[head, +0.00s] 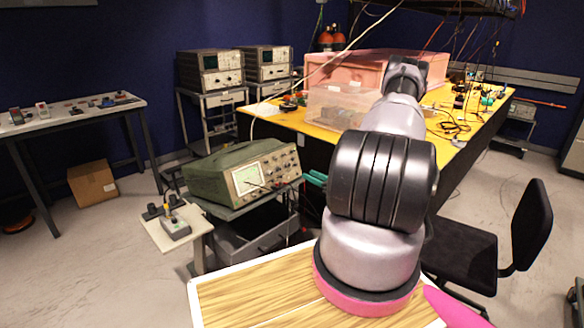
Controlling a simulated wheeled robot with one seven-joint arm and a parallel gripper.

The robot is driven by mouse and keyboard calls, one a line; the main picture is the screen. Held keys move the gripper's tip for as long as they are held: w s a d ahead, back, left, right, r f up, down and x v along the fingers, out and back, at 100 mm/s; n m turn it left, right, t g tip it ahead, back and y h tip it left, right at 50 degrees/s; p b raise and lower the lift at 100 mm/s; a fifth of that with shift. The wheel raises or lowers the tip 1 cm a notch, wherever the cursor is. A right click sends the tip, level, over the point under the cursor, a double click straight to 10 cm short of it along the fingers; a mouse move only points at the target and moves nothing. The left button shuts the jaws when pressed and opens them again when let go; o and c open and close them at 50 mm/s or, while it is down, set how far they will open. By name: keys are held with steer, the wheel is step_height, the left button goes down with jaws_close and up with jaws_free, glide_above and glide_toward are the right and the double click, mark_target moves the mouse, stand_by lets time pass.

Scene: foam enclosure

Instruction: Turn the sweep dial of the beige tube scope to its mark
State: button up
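A tube scope (240,172) stands left of centre on a low cart. It has a green case, a beige front panel, a pale lit screen and several small knobs on the panel's right side. The sweep dial and its mark are too small to tell apart from the other knobs. Two teal prongs, which look like the fingertips of my gripper (315,178), show just right of the scope's front panel, pointing left. The rest of the gripper is hidden behind my arm. I cannot tell whether the fingertips touch the panel or how far apart they are.
Two more scopes (210,69) (268,62) stand on carts behind. A yellow-topped bench (285,123) with clear bins runs along the back right. A small stand (150,232) with a grey device is left of the scope. A black chair (525,225) is at right.

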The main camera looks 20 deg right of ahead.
mark_target(289, 165)
steer(key=x, duration=1)
steer(key=shift+w+a, duration=0.1)
steer(key=shift+w, duration=0.05)
jaws_close()
